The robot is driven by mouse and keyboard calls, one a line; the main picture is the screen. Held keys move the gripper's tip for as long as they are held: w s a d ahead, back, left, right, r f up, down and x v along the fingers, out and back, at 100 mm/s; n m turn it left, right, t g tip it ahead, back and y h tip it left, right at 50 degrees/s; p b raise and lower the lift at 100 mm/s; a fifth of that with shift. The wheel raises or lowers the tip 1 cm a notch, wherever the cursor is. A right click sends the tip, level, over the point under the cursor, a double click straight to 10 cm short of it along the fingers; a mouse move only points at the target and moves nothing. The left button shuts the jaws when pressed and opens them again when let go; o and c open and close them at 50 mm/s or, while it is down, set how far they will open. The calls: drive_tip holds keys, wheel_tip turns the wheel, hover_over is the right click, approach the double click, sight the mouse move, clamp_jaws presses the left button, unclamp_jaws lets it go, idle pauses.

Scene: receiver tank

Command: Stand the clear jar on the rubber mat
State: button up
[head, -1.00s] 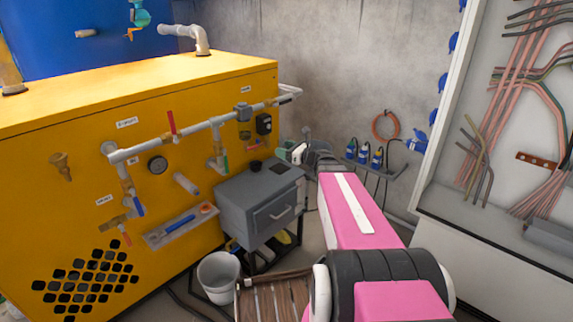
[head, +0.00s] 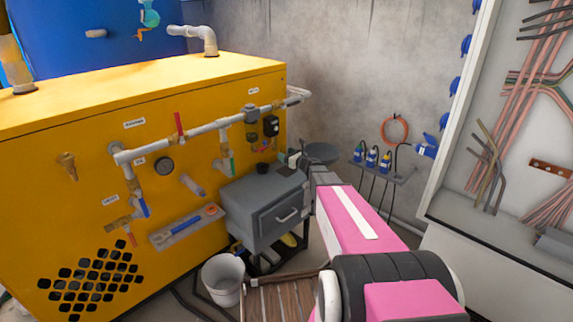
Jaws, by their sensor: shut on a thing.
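My pink arm reaches away from me, and my gripper (head: 298,160) is at its far end, small and partly hidden by the arm. It is over or just behind the right back part of the grey cabinet's top (head: 245,188). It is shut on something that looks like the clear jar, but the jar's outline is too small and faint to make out. A dark flat square, probably the rubber mat (head: 286,170), lies on the cabinet top just below the gripper. I cannot tell whether the jar touches it.
A small black cup (head: 263,169) stands at the cabinet top's back edge, near the yellow tank housing (head: 75,125) with its pipes and valves. A white bucket (head: 222,280) and wooden slatted surface (head: 285,300) are in front. A white panel cabinet (head: 500,235) stands right.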

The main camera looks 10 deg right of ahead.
drive_tip(key=shift+f, duration=2.15)
drive_tip(key=shift+f, duration=0.15)
drive_tip(key=o, duration=0.9)
drive_tip(key=shift+o, duration=0.2)
drive_tip(key=shift+s, duration=0.15)
drive_tip(key=v, duration=1.2)
